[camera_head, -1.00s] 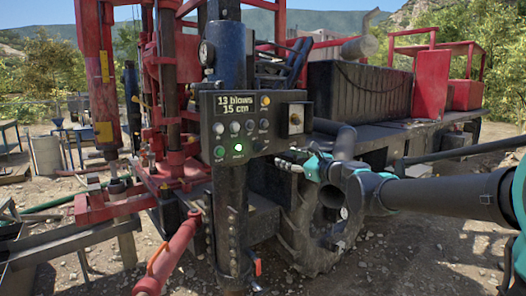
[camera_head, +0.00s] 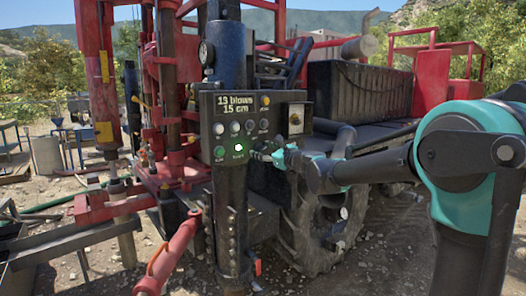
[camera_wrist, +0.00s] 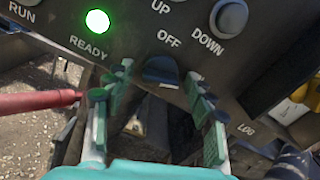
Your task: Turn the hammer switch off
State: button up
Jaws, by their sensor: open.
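The hammer switch (camera_wrist: 161,71) is a dark lever with the label OFF above it in the wrist view. It sits low on the dark control panel (camera_head: 217,106), and in the head view my gripper covers its area. My gripper (camera_wrist: 157,82) is open, with one green-padded finger on either side below the switch. The switch shows between the fingertips; I cannot tell whether they touch it. In the head view my gripper (camera_head: 262,155) is at the panel's lower right.
A lit green READY light (camera_wrist: 97,21) and a DOWN button (camera_wrist: 229,17) flank the switch. A small display (camera_head: 236,105) shows blows and 15 cm.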

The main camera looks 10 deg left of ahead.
jog(key=c, duration=1.1)
jog(key=shift+n, duration=0.3)
jog(key=n, duration=0.3)
jog(key=shift+n, duration=0.3)
jog(key=n, duration=0.4)
jog(key=shift+n, duration=0.3)
jog(key=n, duration=0.4)
jog(key=shift+r+n, duration=0.1)
jog(key=shift+n, duration=2.4)
